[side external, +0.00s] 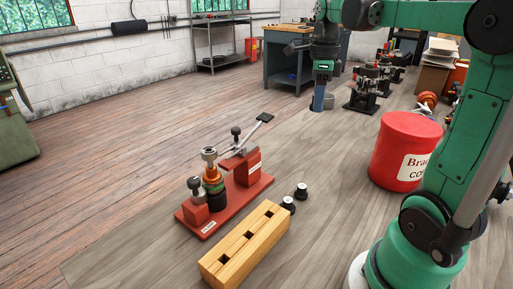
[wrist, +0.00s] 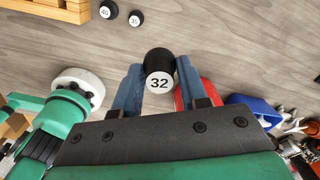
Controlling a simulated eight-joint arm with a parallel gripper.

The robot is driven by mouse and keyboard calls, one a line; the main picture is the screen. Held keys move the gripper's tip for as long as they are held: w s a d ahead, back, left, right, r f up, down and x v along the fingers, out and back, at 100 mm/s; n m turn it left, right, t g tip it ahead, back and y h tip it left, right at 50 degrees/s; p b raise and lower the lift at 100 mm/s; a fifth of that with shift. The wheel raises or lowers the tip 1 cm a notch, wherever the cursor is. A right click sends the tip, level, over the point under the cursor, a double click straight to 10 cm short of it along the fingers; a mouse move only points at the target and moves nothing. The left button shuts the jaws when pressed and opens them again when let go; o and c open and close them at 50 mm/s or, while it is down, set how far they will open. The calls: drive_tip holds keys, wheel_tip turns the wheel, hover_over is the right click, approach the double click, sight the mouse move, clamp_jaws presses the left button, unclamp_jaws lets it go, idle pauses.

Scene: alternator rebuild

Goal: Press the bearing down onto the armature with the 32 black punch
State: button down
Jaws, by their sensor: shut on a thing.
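My gripper (side external: 319,106) is raised above the floor area right of centre in the side view, well away from the red press stand (side external: 262,183). In the wrist view, its blue fingers (wrist: 158,85) are shut on the black punch with a white 32 label (wrist: 158,82). On the red stand, a stacked part with orange and green bands, seemingly the armature (side external: 212,174), stands upright. A silver ring-like piece (side external: 209,153) is at its top; I cannot tell whether it is the bearing. The stand has a lever (side external: 246,135).
A wooden block with square holes (side external: 245,245) lies in front of the stand. Two other black punches (side external: 288,204) (side external: 301,191) stand beside it, labelled 40 (wrist: 107,9) and 35 (wrist: 135,18) in the wrist view. A red bucket (side external: 400,150) stands at right.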

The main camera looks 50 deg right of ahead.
drive_tip(key=w+a+n, duration=0.5)
drive_tip(key=w+a, duration=0.3)
drive_tip(key=a, duration=0.1)
drive_tip(key=r+n, duration=0.1)
drive_tip(key=n, duration=0.3)
hover_over(209, 149)
drive_tip(key=shift+s+r, duration=0.1)
drive_tip(key=shift+n, duration=0.3)
drive_tip(key=shift+f, duration=2.2)
drive_tip(key=shift+f, duration=1.5)
idle(2.1)
